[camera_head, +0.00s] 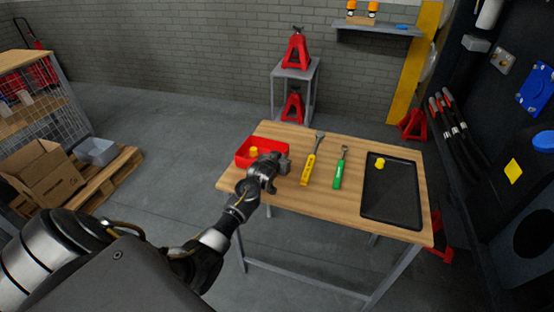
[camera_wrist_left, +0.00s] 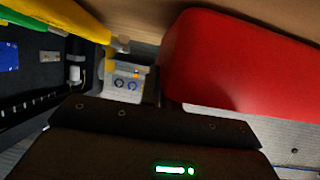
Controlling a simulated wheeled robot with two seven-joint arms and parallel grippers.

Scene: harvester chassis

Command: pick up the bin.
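A red bin (camera_head: 270,147) sits on the far left corner of the wooden workbench (camera_head: 290,214). In the left wrist view the red bin (camera_wrist_left: 240,62) fills the upper right, very close to the gripper's dark body. I cannot tell whether the fingers touch the bin or how far apart they are. My right gripper is not in view.
A yellow-handled tool (camera_head: 309,165) and a green-handled tool (camera_head: 339,172) lie right of the gripper. A black tray (camera_head: 393,208) with a yellow piece (camera_head: 380,163) is at the bench's right. A grey bin (camera_head: 96,151) stands on a pallet at left. The bench's front left is clear.

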